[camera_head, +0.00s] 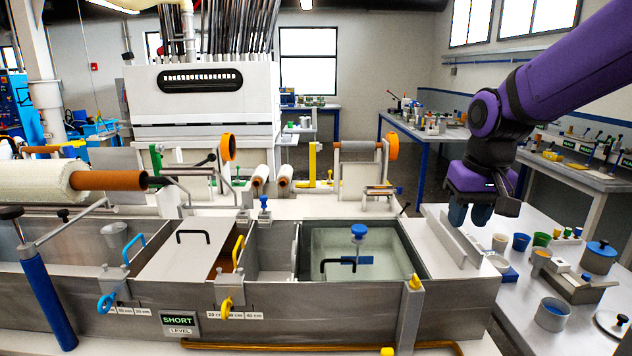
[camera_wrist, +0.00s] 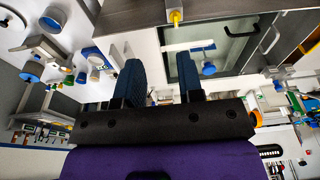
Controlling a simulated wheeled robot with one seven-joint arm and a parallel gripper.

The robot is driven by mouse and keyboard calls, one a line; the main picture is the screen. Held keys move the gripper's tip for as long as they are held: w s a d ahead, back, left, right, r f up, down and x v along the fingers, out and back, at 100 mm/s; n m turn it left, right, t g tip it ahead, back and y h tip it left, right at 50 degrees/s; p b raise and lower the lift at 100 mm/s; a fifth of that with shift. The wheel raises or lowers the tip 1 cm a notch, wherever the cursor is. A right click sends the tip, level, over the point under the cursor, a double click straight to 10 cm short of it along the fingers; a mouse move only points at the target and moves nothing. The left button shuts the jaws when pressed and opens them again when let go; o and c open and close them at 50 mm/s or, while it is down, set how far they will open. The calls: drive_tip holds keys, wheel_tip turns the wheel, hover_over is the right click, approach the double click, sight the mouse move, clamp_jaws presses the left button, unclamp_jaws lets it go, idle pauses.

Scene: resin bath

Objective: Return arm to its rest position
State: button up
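My purple arm reaches in from the upper right in the head view. My gripper (camera_head: 471,214) hangs with its blue fingers pointing down, above the right end of the steel bath and beside a pale angled plate (camera_head: 455,238). In the wrist view my gripper (camera_wrist: 159,72) shows two dark blue fingers set well apart with nothing between them. The gripper is open and empty. I cannot tell the exact height of the fingertips above the surface below.
The resin bath (camera_head: 130,305) fills the front, with a clear liquid section holding a blue-knobbed tool (camera_head: 359,232). On the right bench are a blue cup (camera_head: 521,242), a blue-lidded pot (camera_head: 599,257) and an open tin (camera_head: 552,313). A fibre roll (camera_head: 40,183) lies left.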

drive_tip(key=s+d+r+t, duration=0.1)
drive_tip(key=s+r, duration=0.1)
drive_tip(key=s, duration=0.8)
drive_tip(key=s+d+r+t, duration=0.2)
drive_tip(key=s+r, duration=0.1)
drive_tip(key=s, duration=0.7)
drive_tip(key=shift+d, duration=0.3)
